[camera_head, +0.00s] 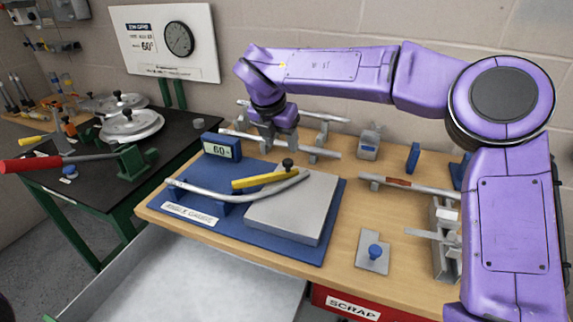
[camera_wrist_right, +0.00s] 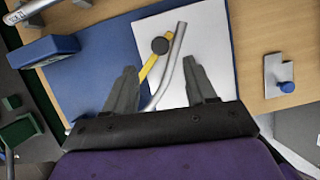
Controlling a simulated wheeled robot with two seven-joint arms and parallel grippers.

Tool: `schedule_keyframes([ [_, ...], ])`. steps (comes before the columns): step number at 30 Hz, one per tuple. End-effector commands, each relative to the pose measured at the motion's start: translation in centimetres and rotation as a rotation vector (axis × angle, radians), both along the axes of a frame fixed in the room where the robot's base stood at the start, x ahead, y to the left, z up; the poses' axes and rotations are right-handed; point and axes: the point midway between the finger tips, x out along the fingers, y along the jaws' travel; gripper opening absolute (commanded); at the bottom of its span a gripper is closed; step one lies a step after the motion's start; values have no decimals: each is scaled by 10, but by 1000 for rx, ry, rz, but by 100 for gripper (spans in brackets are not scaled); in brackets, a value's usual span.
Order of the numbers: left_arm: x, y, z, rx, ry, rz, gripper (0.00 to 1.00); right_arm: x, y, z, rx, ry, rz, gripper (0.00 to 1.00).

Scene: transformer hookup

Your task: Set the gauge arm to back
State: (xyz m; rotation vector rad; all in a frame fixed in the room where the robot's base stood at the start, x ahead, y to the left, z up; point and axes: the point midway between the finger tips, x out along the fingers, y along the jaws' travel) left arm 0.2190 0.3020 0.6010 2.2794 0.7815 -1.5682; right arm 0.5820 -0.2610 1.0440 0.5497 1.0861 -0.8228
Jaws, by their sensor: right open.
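The gauge arm is a yellow bar (camera_head: 262,181) with a black knob (camera_head: 287,163) at its right end, above the grey plate (camera_head: 292,207) on the blue base (camera_head: 228,240). A bent silver tube (camera_head: 225,194) runs beside and under it. My left gripper is not in view.
A blue display box (camera_head: 221,147) reading 60 stands at the base's back left. Silver rods (camera_head: 290,146) lie behind my gripper. A small plate with a blue knob (camera_head: 373,256) and a clamp fixture (camera_head: 445,240) are at right. A black table (camera_head: 100,175) stands left.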

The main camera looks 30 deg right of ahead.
Motion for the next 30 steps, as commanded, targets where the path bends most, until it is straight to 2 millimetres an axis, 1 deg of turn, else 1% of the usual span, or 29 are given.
schedule_keyframes([
  [3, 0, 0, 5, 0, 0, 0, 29, 6, -9, -26, 0, 5, -2, 56],
  [6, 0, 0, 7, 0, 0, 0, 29, 11, -16, -45, 1, 2, -2, 56],
  [9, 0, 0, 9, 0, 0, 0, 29, 15, -21, -59, 1, 2, -3, 56],
  [13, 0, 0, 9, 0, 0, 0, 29, 17, -24, -70, 0, 0, -1, 56],
  [20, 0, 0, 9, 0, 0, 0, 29, 18, -25, -72, 0, -2, -1, 56],
  [21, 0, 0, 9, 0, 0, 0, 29, 18, -25, -71, 0, -2, -1, 53],
  [23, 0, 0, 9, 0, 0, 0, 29, 18, -25, -71, 0, -2, -1, 33],
  [24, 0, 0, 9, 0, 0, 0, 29, 18, -25, -71, 0, -2, -1, 20],
  [26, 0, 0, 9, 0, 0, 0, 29, 18, -25, -71, 0, -2, -1, 0],
  [30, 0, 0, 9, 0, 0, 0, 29, 18, -25, -71, 0, -2, -1, 0],
])
